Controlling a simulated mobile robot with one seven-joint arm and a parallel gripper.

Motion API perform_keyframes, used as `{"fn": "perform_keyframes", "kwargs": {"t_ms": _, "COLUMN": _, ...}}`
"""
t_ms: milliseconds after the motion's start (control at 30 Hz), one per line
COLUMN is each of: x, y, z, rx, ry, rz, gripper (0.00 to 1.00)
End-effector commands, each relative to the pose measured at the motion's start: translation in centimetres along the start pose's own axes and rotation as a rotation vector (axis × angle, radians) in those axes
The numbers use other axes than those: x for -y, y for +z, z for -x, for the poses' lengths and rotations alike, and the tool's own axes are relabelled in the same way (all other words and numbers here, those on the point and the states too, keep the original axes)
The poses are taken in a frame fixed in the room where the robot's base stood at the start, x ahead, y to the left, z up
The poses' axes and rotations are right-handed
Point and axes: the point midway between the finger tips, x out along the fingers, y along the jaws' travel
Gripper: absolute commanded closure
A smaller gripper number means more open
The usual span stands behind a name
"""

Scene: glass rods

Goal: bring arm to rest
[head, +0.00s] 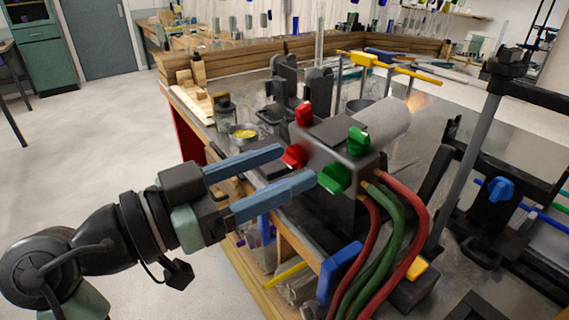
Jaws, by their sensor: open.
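My gripper (293,170) is in the head view, left of centre, with two blue fingers pointing right. The fingers are apart, and I see nothing between them. My arm comes in from the lower left. The fingertips are close to a grey metal box (340,145) with red knobs (294,156) and green knobs (334,179). I cannot tell whether the fingertips touch the box or the knobs.
The box stands on a cluttered metal-topped bench (420,120). Red and green hoses (410,235) hang from its right side. A black clamp stand (470,150) is at the right. A small dish with yellow content (243,132) stands behind the gripper. Open floor (90,120) lies to the left.

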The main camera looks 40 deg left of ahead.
Motion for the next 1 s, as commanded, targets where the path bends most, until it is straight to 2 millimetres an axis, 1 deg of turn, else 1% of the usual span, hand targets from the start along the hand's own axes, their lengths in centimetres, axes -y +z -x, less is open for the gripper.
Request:
{"fn": "perform_keyframes", "kwargs": {"t_ms": 267, "x": 0.0, "y": -0.1, "z": -0.1, "rx": 0.0, "ry": -0.001, "rz": 0.0, "gripper": 0.32}}
{"fn": "perform_keyframes", "kwargs": {"t_ms": 367, "x": -0.2, "y": -0.8, "z": -1.4, "rx": 0.001, "ry": -0.02, "rz": 0.001, "gripper": 0.32}}
{"fn": "perform_keyframes", "kwargs": {"t_ms": 467, "x": -0.7, "y": -2.8, "z": -4.3, "rx": -0.008, "ry": -0.072, "rz": -0.002, "gripper": 0.32}}
{"fn": "perform_keyframes", "kwargs": {"t_ms": 500, "x": -1.1, "y": -4.0, "z": -5.8, "rx": -0.02, "ry": -0.103, "rz": -0.006, "gripper": 0.32}}
{"fn": "perform_keyframes", "kwargs": {"t_ms": 567, "x": -2.0, "y": -6.2, "z": -8.0, "rx": -0.053, "ry": -0.152, "rz": -0.017, "gripper": 0.32}}
{"fn": "perform_keyframes", "kwargs": {"t_ms": 600, "x": -2.9, "y": -8.0, "z": -9.3, "rx": -0.086, "ry": -0.185, "rz": -0.029, "gripper": 0.32}}
{"fn": "perform_keyframes", "kwargs": {"t_ms": 667, "x": -4.3, "y": -10.8, "z": -10.8, "rx": -0.148, "ry": -0.23, "rz": -0.047, "gripper": 0.32}}
{"fn": "perform_keyframes", "kwargs": {"t_ms": 700, "x": -5.5, "y": -12.8, "z": -11.6, "rx": -0.197, "ry": -0.256, "rz": -0.061, "gripper": 0.32}}
{"fn": "perform_keyframes", "kwargs": {"t_ms": 733, "x": -6.5, "y": -14.3, "z": -12.0, "rx": -0.237, "ry": -0.273, "rz": -0.071, "gripper": 0.32}}
{"fn": "perform_keyframes", "kwargs": {"t_ms": 767, "x": -7.6, "y": -15.9, "z": -12.2, "rx": -0.281, "ry": -0.287, "rz": -0.081, "gripper": 0.32}}
{"fn": "perform_keyframes", "kwargs": {"t_ms": 800, "x": -9.2, "y": -18.0, "z": -12.4, "rx": -0.344, "ry": -0.303, "rz": -0.094, "gripper": 0.32}}
{"fn": "perform_keyframes", "kwargs": {"t_ms": 867, "x": -11.5, "y": -21.0, "z": -12.2, "rx": -0.44, "ry": -0.32, "rz": -0.11, "gripper": 0.32}}
{"fn": "perform_keyframes", "kwargs": {"t_ms": 900, "x": -12.9, "y": -22.8, "z": -11.8, "rx": -0.502, "ry": -0.329, "rz": -0.12, "gripper": 0.32}}
{"fn": "perform_keyframes", "kwargs": {"t_ms": 1000, "x": -16.1, "y": -26.4, "z": -10.4, "rx": -0.635, "ry": -0.336, "rz": -0.135, "gripper": 0.32}}
